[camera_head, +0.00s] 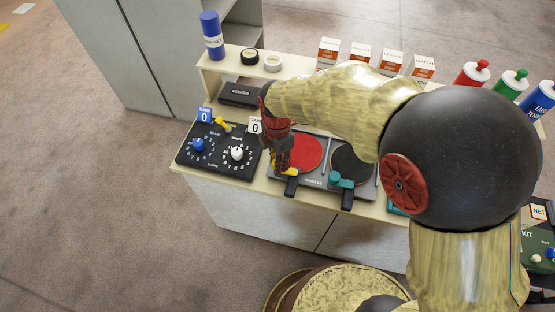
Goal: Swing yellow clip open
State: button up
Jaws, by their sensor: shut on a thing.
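The yellow clip (292,172) sits at the handle of the red paddle (306,152), on the grey paddle tray (312,185) on the counter. Only a small part of the clip shows beside my fingertips. My gripper (284,168) comes down over it from above and is shut on it. My fingers and wrist hide the rest of the clip and the left edge of the red paddle. A teal clip (341,181) lies across the handle of the dark paddle (352,164) to the right.
The black score panel (195,165) with knobs and number cards stands close left of my gripper. Behind are a black box (239,95) and a shelf with a blue can (211,36) and tape rolls. Small boxes and bottles stand at the back right.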

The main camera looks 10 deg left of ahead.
jog(key=m+p, duration=0.3)
jog(key=m, duration=0.1)
jog(key=shift+r, duration=0.1)
jog(key=m+p, duration=0.2)
jog(key=m, duration=0.2)
jog(key=shift+m+p, duration=0.3)
jog(key=shift+p, duration=0.1)
jog(key=m+p, duration=0.2)
jog(key=m, duration=0.2)
jog(key=m+p, duration=0.1)
jog(key=m, duration=0.4)
jog(key=shift+p, duration=0.3)
jog(key=o, duration=1)
jog(key=shift+o, duration=0.8)
